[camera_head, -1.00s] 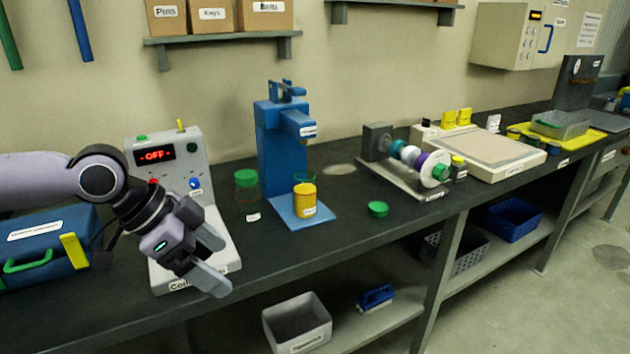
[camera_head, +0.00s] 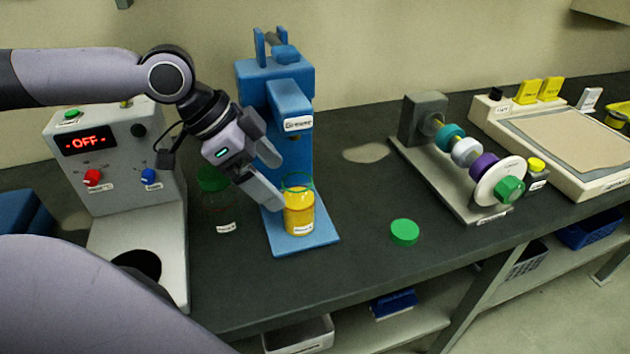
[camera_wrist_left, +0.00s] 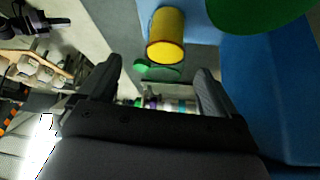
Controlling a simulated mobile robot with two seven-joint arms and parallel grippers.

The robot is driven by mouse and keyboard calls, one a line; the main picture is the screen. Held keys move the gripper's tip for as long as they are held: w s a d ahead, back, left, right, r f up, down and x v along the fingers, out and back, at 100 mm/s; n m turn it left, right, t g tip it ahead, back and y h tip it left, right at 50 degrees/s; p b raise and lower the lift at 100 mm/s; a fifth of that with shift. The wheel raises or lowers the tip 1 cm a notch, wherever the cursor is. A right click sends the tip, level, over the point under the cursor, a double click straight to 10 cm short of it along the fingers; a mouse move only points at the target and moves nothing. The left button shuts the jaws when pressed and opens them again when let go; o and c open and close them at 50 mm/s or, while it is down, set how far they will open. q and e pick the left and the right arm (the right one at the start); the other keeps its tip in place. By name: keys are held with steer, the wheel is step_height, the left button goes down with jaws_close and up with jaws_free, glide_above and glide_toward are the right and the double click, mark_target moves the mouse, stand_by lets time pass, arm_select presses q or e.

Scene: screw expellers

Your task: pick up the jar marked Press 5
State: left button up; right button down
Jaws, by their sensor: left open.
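A clear jar with yellow contents (camera_head: 299,212) and a green rim stands upright on the base of the blue press (camera_head: 290,105); its small label is too small to read. It also shows in the left wrist view (camera_wrist_left: 166,40), beyond the fingers. My left gripper (camera_head: 273,178) is open and empty, just left of and slightly above this jar, its lower finger close to the jar's side. I cannot tell whether it touches. A second jar with a green lid (camera_head: 213,180) stands on the bench to the left, partly dark and see-through.
A loose green lid (camera_head: 404,232) lies on the dark bench right of the press. A grey machine with an OFF display (camera_head: 90,140) stands at left. A spindle device with coloured rings (camera_head: 467,152) stands at right. Bench between press and spindle is mostly clear.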

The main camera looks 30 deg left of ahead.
mark_target(283, 184)
arm_select(q)
steer(key=shift+w+d+f+b, duration=0.25)
steer(key=shift+w+f, duration=0.15)
steer(key=shift+f, duration=0.15)
steer(key=shift+w+d+f+b, duration=0.1)
steer(key=shift+w+d+f, duration=0.1)
steer(key=shift+w+f, duration=0.25)
steer(key=x, duration=0.3)
steer(key=shift+f+b, duration=0.2)
steer(key=shift+b, duration=0.2)
steer(key=shift+w+d+f, duration=0.15)
steer(key=shift+d+f, duration=0.05)
steer(key=shift+f, duration=0.1)
steer(key=shift+w+d+f, duration=0.15)
steer(key=shift+f, duration=0.1)
arm_select(e)
steer(key=shift+x, duration=0.75)
steer(key=shift+a, duration=0.1)
arm_select(q)
steer(key=c, duration=1.3)
steer(key=shift+r, duration=0.1)
arm_select(e)
steer(key=shift+f, duration=0.15)
